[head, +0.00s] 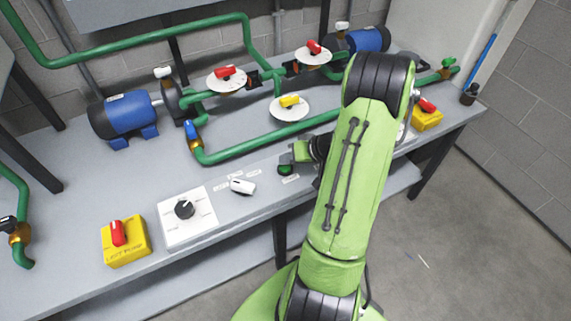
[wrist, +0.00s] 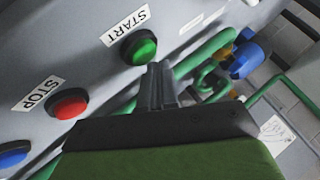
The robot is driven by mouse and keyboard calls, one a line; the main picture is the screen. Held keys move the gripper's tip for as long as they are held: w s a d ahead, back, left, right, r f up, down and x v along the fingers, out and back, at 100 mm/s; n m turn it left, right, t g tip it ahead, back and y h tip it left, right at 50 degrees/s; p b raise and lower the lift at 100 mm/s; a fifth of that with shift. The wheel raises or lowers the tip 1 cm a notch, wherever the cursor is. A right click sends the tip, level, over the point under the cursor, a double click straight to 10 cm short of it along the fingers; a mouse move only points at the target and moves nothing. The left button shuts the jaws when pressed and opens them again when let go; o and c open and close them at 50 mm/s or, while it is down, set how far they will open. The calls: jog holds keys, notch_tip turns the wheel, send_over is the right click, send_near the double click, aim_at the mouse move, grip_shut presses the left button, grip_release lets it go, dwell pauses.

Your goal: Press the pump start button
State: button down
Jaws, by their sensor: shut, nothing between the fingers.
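The green start button (wrist: 139,46) sits beside a white START label in the wrist view. The shut fingers of my gripper (wrist: 155,68) point at its lower edge from close by; I cannot tell whether they touch it. A red STOP button (wrist: 68,103) with its label is to the lower left, and part of a blue button (wrist: 13,154) shows at the left edge. In the head view, a green button (head: 286,169) shows on the bench front beside my gripper (head: 290,158), which my arm partly covers. The other two buttons are hidden there.
Green pipes, valves with red and yellow handles and blue pump motors (head: 125,116) stand on the grey bench. A white selector plate (head: 187,216), a white switch (head: 242,186) and yellow boxes (head: 125,241) line its front edge.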

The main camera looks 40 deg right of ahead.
aim_at(288, 167)
jog(key=shift+r, duration=0.1)
notch_tip(288, 167, up, 6)
jog(key=p, duration=0.3)
jog(key=shift+p, duration=0.4)
dwell(0.5)
